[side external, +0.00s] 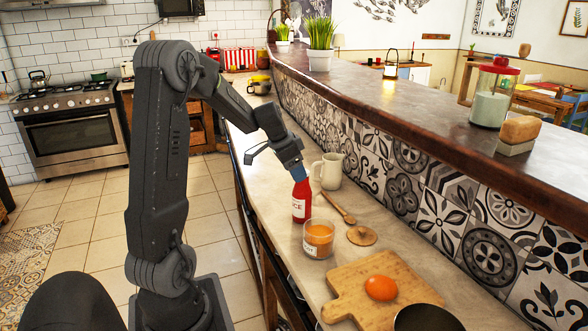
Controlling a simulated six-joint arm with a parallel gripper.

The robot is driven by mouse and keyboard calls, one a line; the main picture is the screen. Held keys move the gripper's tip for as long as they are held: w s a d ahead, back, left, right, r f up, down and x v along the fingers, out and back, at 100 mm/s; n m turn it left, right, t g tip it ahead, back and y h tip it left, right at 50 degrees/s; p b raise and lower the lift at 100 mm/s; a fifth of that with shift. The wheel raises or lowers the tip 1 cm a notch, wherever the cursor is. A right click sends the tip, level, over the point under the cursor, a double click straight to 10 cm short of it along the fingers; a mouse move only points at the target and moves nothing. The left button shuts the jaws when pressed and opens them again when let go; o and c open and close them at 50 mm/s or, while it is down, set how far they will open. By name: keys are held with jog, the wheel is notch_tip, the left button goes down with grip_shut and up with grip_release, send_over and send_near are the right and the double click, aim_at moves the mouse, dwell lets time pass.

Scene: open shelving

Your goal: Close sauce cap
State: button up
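A red sauce bottle (301,203) with a white label stands upright on the counter, to the left of the cream jug. My gripper (294,174) is directly above the bottle, at its top. My gripper hides the bottle's neck and cap. I cannot tell whether the fingers are closed on the cap or only around it. No separate loose cap can be made out on the counter.
Close to the bottle are a cream jug (328,171), a glass jar with orange contents (318,238), a wooden spoon (340,207) and a wooden lid (362,236). A cutting board (345,306) holds a tomato (381,288). A tiled wall with a raised ledge (420,104) bounds the right.

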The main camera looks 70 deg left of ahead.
jog(key=c, duration=0.9)
jog(key=shift+s+f+t, duration=0.15)
jog(key=shift+f+t, duration=0.1)
jog(key=shift+t, duration=0.55)
jog(key=o, duration=0.9)
jog(key=shift+o, duration=0.2)
jog(key=v, duration=1.3)
jog(key=shift+s+r, duration=0.25)
jog(key=shift+r, duration=0.05)
jog(key=shift+a, duration=0.1)
jog(key=shift+c, duration=0.2)
